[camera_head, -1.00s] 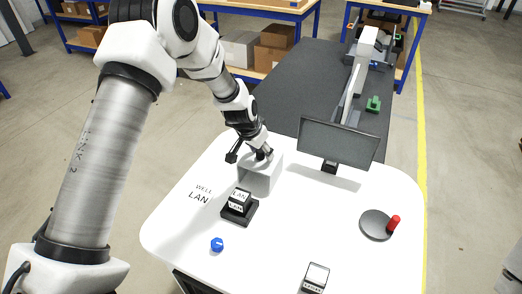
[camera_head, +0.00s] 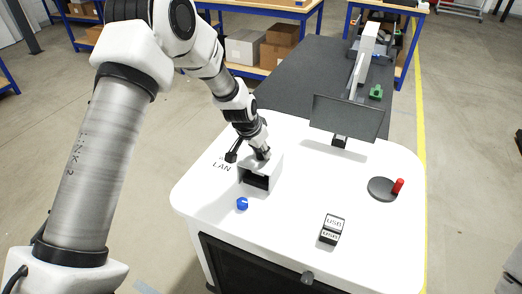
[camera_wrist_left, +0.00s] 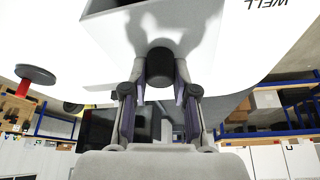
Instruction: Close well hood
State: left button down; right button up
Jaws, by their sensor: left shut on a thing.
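The light grey well hood (camera_head: 274,170) stands on the white table at the left in the head view, with its dark open side facing the front. It also shows at the top of the wrist view (camera_wrist_left: 190,25). My left gripper (camera_head: 262,154) is above it, shut on its dark round knob (camera_wrist_left: 160,66). The LAN block and its black base are not visible now; the hood stands about where they were, and I cannot tell if it touches the table. Printed LAN lettering (camera_head: 221,167) shows left of the hood. My right gripper is not in view.
A blue knob (camera_head: 242,203) lies just in front of the hood. A USB block (camera_head: 332,229) stands at the front right, and a dark disc (camera_head: 381,189) with a red handle (camera_head: 398,186) is at the right. A monitor (camera_head: 348,115) stands behind. The table middle is clear.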

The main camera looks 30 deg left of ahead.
pick_arm(q)
jog(key=c, duration=1.1)
grip_release()
jog(key=shift+w+f, duration=0.15)
jog(key=shift+w, duration=0.35)
jog(key=shift+o, duration=1)
jog(key=shift+w+f, duration=0.15)
jog(key=shift+w, duration=0.15)
jog(key=shift+s+a+r, duration=0.1)
jog(key=shift+s+r, duration=0.25)
jog(key=shift+s, duration=0.05)
jog(key=v, duration=1.1)
jog(key=shift+r, duration=0.45)
jog(key=shift+s+a+f, duration=0.1)
jog(key=shift+s, duration=0.05)
